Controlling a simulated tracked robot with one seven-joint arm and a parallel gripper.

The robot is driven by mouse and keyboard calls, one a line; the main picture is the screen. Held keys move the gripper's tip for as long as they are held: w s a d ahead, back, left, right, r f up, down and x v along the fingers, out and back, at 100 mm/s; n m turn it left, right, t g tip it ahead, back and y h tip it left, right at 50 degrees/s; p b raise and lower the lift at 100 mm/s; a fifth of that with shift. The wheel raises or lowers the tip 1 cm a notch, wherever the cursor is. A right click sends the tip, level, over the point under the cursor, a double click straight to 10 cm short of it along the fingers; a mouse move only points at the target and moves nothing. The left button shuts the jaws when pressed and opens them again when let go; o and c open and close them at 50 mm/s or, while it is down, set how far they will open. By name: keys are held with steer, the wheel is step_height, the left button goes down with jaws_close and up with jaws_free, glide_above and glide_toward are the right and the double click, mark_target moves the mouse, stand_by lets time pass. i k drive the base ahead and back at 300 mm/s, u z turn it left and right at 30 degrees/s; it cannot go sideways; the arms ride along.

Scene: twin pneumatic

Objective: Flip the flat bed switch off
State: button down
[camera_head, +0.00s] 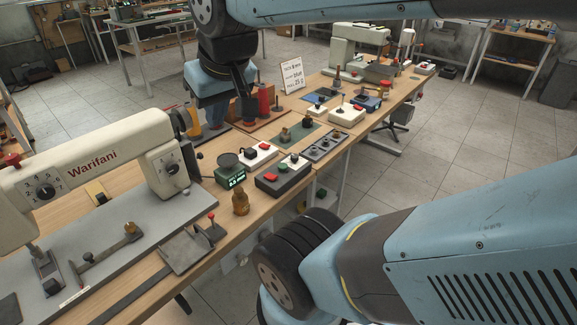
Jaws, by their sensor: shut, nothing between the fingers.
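A cream flat bed sewing machine (95,160) marked "Warifani" stands on its grey bed at the left of the bench. To its right are a white switch box (262,158) with a red and a black control, and a dark switch box (283,178) with red and green buttons. I cannot tell which control is the flat bed switch, and its on or off position is too small to read. My gripper (246,108) hangs from my blue wrist above the far part of the bench, near the red spools. It looks shut and empty, apart from both boxes.
A small green display (231,176) and an amber bottle (240,203) stand beside the boxes. A red spool (265,98), a white sign (292,75), grey control panel (327,147) and second machine (357,45) are further along.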

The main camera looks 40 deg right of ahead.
mark_target(270, 177)
steer(key=z, duration=0.9)
steer(key=k, duration=0.75)
steer(key=z, duration=0.1)
steer(key=i, duration=0.75)
steer(key=u, duration=0.15)
